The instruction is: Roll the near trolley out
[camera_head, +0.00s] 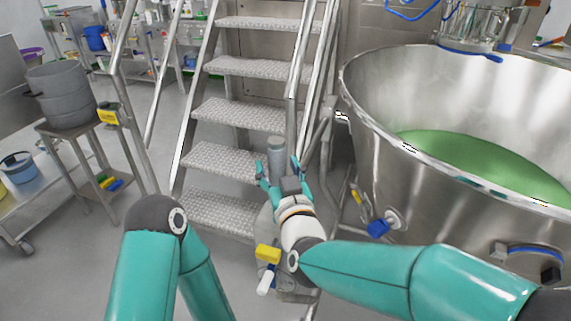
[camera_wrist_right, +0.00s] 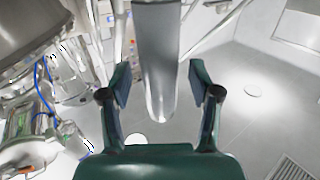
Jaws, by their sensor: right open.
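My right gripper (camera_head: 279,170) is open in front of the steel stairs in the head view. A smooth grey upright bar (camera_head: 275,154) stands at its fingers. In the right wrist view the rounded end of a metal bar (camera_wrist_right: 158,60) shows between the two open fingers, with a gap on each side. Whether the bar belongs to a trolley cannot be told. A large steel bowl (camera_head: 375,130) with green contents (camera_head: 475,160) stands at the right; its underside is hidden. My left arm shows at the lower left, but its gripper is out of view.
Steel stairs (camera_head: 228,115) with handrails fill the middle. At the left are a stand (camera_head: 88,150) with stacked grey tubs (camera_head: 62,95) and a castored steel table (camera_head: 45,205) with a blue-grey pail (camera_head: 18,167).

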